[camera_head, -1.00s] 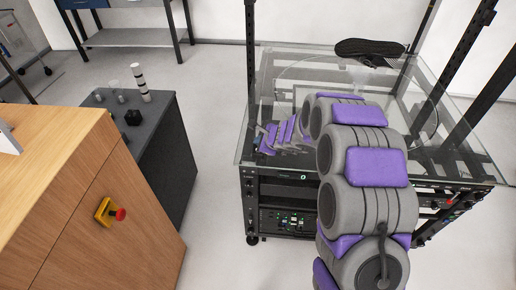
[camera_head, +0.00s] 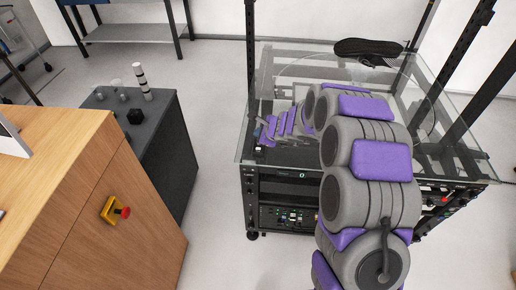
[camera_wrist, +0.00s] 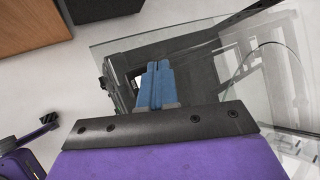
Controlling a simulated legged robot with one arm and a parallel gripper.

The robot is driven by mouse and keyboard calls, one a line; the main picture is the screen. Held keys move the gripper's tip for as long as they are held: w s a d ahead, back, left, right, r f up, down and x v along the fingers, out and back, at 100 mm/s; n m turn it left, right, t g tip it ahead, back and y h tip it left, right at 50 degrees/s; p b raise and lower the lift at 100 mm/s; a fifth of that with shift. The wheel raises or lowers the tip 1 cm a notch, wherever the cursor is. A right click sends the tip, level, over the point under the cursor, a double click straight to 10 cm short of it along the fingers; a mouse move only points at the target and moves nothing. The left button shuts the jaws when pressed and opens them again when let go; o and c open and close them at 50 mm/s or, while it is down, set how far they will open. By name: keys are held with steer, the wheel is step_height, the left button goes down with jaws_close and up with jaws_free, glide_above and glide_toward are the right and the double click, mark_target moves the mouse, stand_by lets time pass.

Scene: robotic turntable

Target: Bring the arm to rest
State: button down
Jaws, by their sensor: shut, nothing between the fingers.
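My arm, grey with purple pads, reaches from the bottom right of the head view over the glass-topped turntable rack (camera_head: 285,65). My gripper (camera_head: 268,132) is at the left end of the arm, above the left front part of the glass top; it is small there. In the wrist view my gripper (camera_wrist: 157,68) shows two blue fingers pressed together with nothing between them. The glass top (camera_wrist: 125,48) and the dark rack frame lie below and beyond the fingers.
A dark shoe (camera_head: 368,48) lies on the far part of the glass top. Black posts (camera_head: 250,45) rise at the rack's corners.

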steer(key=s+a+r+n+g+y, duration=0.1)
steer(key=s+r+n+g, duration=0.1)
steer(key=s+r+n, duration=0.7)
steer(key=s+a+r+n+g+y, duration=0.1)
steer(key=s+r+n+g, duration=0.35)
steer(key=s, duration=0.85)
steer(key=s+d+n+g+h, duration=0.1)
steer(key=s+d+h, duration=0.3)
steer(key=s+d, duration=0.6)
steer(key=s+d+r+n+g+h, duration=0.1)
steer(key=s+d+n+h, duration=0.3)
steer(key=s+d, duration=0.6)
steer(key=s, duration=0.7)
steer(key=shift+d+r, duration=0.25)
steer(key=shift+d, duration=0.1)
